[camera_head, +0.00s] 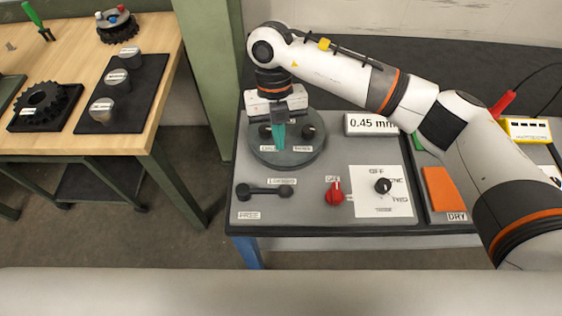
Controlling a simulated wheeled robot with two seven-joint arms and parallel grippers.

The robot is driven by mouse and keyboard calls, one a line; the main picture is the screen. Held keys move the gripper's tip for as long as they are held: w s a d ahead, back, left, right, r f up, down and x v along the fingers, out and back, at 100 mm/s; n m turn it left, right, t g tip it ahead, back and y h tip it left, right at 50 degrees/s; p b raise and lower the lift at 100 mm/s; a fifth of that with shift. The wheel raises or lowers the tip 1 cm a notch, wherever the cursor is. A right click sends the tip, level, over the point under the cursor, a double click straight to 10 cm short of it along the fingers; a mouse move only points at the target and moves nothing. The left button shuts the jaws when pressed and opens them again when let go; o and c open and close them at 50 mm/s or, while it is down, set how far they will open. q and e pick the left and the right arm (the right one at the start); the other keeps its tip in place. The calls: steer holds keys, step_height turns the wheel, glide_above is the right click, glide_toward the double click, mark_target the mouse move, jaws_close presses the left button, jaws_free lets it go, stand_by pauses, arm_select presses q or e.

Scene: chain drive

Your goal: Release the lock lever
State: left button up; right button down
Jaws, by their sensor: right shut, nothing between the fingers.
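A dark lever with rounded ends (265,190) lies flat on the grey panel (312,222), with a small label just above it that is too small to read surely; it may be the lock lever. My right gripper (281,146) points down over a round grey plate (290,160) behind that lever. Its teal fingers are together with nothing held. I cannot tell whether the tips touch the plate. Dark round parts stand on the plate on both sides of the fingers, partly hidden by the gripper. My left gripper is out of view.
A red knob (334,193) and a black selector knob (383,186) sit right of the lever. A "0.45 mm" display (371,123) stands behind. My right arm crosses above the panel's right side. A wooden bench (150,88) with sprockets and grey cylinders stands left, beyond a floor gap.

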mark_target(264, 192)
steer(key=p+x, duration=0.3)
steer(key=x, duration=0.5)
steer(key=shift+f, duration=0.4)
steer(key=shift+s+f, duration=0.2)
steer(key=shift+f, duration=0.4)
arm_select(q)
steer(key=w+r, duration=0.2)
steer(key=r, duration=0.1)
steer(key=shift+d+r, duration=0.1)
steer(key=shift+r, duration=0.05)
